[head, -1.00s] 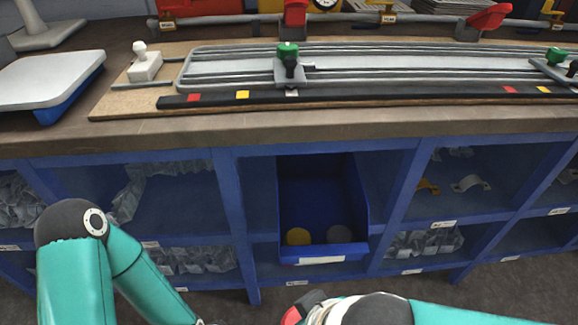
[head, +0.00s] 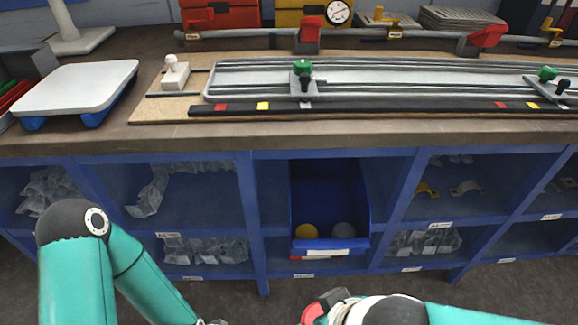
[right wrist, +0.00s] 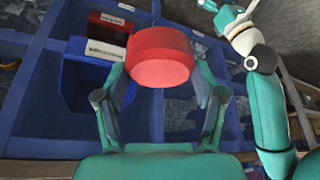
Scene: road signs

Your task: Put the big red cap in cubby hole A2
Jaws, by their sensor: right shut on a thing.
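The big red cap (right wrist: 160,57) is held between the two fingers of my right gripper (right wrist: 160,78) in the right wrist view. In the head view, part of the red cap (head: 313,312) shows at the bottom edge, beside my right gripper (head: 332,300), in front of the shelf. The blue cubby shelf (head: 253,205) stands under the bench. Its small labels are too blurred to read, so I cannot tell which hole is A2. My left gripper is cut off in the head view; part of it (right wrist: 224,14) shows in the right wrist view, its fingers unclear.
A blue bin (head: 330,200) with a yellow disc (head: 306,231) and a grey disc (head: 343,230) fills a middle hole. A red bin (right wrist: 110,32) sits below it. Other holes hold clear bags (head: 205,250) and small brackets (head: 466,188). The worktop edge (head: 300,135) overhangs the shelf.

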